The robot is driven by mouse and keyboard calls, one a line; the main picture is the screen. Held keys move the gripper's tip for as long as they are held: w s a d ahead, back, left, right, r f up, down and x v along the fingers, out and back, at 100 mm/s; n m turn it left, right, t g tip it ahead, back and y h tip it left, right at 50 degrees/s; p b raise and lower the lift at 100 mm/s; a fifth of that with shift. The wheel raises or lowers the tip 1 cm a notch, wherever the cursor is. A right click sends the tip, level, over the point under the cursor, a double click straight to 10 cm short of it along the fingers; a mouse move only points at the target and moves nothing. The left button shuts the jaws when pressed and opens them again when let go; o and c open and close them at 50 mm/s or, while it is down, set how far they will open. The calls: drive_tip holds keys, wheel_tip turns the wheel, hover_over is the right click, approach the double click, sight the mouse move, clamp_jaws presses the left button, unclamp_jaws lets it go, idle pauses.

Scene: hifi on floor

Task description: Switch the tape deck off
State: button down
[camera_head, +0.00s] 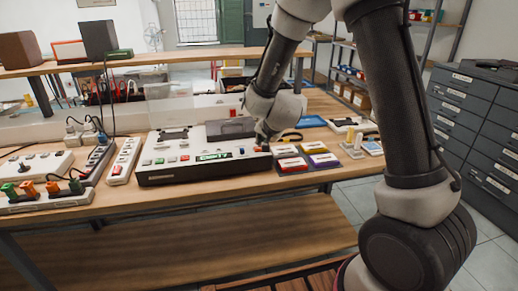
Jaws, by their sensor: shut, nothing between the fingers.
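The tape deck (160,174) is a wide pale unit with a dark lower edge, lying on the wooden workbench (115,212). Its top carries a row of small coloured buttons, a lit green display (213,156), a dark raised lid and a red control at the right end. My gripper (262,144) is shut and empty, pointing down at the deck's right end, close to the red control. I cannot tell whether it touches it. The lettering on the controls is too small to read.
Power strips (48,198) with coloured plugs and cables lie left of the deck. Several small labelled boxes (292,164) sit just to its right, with a white unit (348,125) beyond. A raised shelf (150,57) with speakers runs behind. Grey drawers (470,110) stand at right.

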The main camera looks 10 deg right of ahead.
drive_tip(key=shift+f, duration=0.45)
idle(0.3)
drive_tip(key=shift+r, duration=0.9)
drive_tip(key=shift+r, duration=0.3)
drive_tip(key=s+d+r+n+g, duration=0.1)
drive_tip(key=s+d+r+n, duration=0.15)
drive_tip(key=s+r, duration=0.4)
drive_tip(key=s+d+r+n+g+y, duration=0.15)
drive_tip(key=s+d+r, duration=0.25)
drive_tip(key=s, duration=0.5)
drive_tip(key=s+d+r+n+g, duration=0.1)
drive_tip(key=s+d+r+n, duration=0.1)
drive_tip(key=s+d+r, duration=0.4)
drive_tip(key=s+d+n+g+h, duration=0.1)
drive_tip(key=s+d+n+h, duration=0.1)
drive_tip(key=s, duration=1.2)
drive_tip(key=shift+s+d+r, duration=0.15)
drive_tip(key=shift+s+d, duration=0.1)
drive_tip(key=shift+d, duration=0.55)
